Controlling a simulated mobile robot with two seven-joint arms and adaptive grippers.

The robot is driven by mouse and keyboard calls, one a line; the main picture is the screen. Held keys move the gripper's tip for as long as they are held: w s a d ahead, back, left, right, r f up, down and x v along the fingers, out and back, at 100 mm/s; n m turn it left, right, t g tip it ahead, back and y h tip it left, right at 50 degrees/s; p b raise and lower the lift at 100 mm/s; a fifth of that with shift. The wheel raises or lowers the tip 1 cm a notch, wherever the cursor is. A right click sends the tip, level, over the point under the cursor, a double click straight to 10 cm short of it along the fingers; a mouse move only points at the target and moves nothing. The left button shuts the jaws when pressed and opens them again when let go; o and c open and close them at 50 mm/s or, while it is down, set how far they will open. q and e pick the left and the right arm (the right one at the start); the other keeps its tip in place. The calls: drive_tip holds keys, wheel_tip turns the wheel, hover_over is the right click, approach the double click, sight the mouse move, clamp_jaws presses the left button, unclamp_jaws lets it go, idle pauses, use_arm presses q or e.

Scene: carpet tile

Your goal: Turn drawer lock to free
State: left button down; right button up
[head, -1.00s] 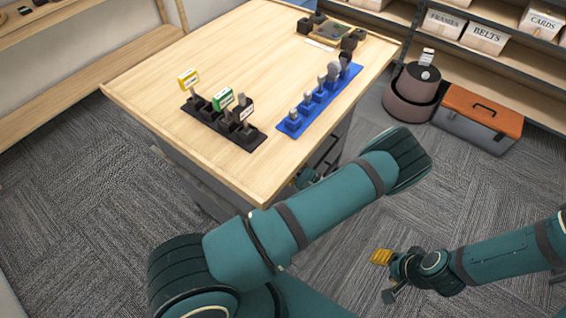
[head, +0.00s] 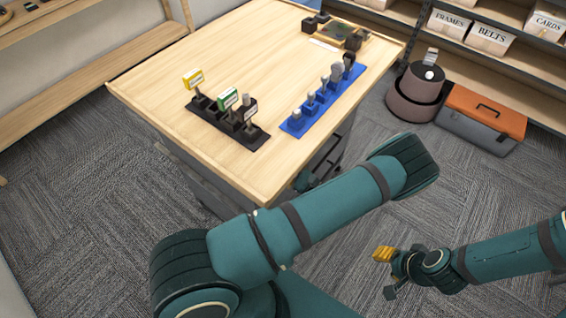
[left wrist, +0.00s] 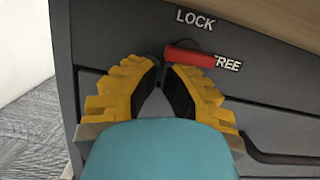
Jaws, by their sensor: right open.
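The drawer lock's red lever (left wrist: 192,57) is in the left wrist view on the dark grey drawer front. It lies nearly level, its free end pointing right and partly covering the FREE label (left wrist: 228,64). The LOCK label (left wrist: 195,19) is above it. My left gripper (left wrist: 163,72) has yellow fingers with black pads. Their tips nearly meet just below the lever's left end, with no object visible between them; contact with the lever cannot be told. In the head view the left gripper is hidden behind my arm. My right gripper (head: 387,273) is open and empty above the carpet.
A wooden-topped cabinet (head: 230,60) carries a black rack (head: 255,140) and a blue rack (head: 296,133). A drawer handle (left wrist: 275,157) is at the lower right of the left wrist view. An orange toolbox (head: 485,103) stands near shelves. Carpet around my right gripper is clear.

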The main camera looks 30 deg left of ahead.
use_arm(q)
drive_tip(key=shift+r, duration=0.25)
idle(0.5)
drive_tip(key=shift+f, duration=0.1)
drive_tip(key=d+f+b, duration=0.3)
drive_tip(key=d+f, duration=0.3)
drive_tip(key=d, duration=0.3)
drive_tip(key=shift+s+d+f, duration=0.35)
